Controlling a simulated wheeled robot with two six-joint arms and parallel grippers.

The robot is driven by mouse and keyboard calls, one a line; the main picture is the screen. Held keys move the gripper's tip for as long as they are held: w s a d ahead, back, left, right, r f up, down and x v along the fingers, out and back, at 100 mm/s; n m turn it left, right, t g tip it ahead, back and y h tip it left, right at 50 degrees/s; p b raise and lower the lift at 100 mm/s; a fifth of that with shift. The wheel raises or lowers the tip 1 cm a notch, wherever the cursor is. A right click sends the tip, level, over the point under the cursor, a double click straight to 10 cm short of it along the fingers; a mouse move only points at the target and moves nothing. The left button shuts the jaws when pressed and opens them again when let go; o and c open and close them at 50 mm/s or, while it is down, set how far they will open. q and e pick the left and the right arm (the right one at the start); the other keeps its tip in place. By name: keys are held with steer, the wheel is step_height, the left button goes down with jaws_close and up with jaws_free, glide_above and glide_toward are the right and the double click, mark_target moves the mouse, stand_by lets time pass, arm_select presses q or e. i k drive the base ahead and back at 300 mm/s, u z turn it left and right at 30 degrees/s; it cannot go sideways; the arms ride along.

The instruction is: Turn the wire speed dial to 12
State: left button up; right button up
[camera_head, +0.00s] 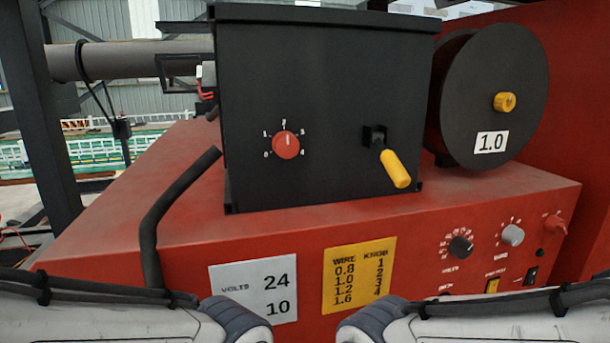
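The front panel of the red machine has a grey dial (513,235) at the right, with a ring of small numbers and a blurred label under it that may read "WIRE". A black dial (460,246) with its own scale is just left of it, its label seeming to read "VOLTS". The numbers and pointers of both are too small to read surely. Only parts of my two arms show at the bottom edge, below and left of the dials. Neither gripper's fingers show.
A black box (325,100) carries a red knob (286,145) and a yellow-handled lever (394,168). A spool marked 1.0 (497,95) is beside it. A white plate (252,292) reads 24 and 10; a yellow plate (358,276) lists wire sizes. A red knob (554,224) and switches flank the dials.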

mark_target(513, 235)
steer(key=u, duration=2.15)
steer(key=k, duration=0.55)
steer(key=z, duration=2.75)
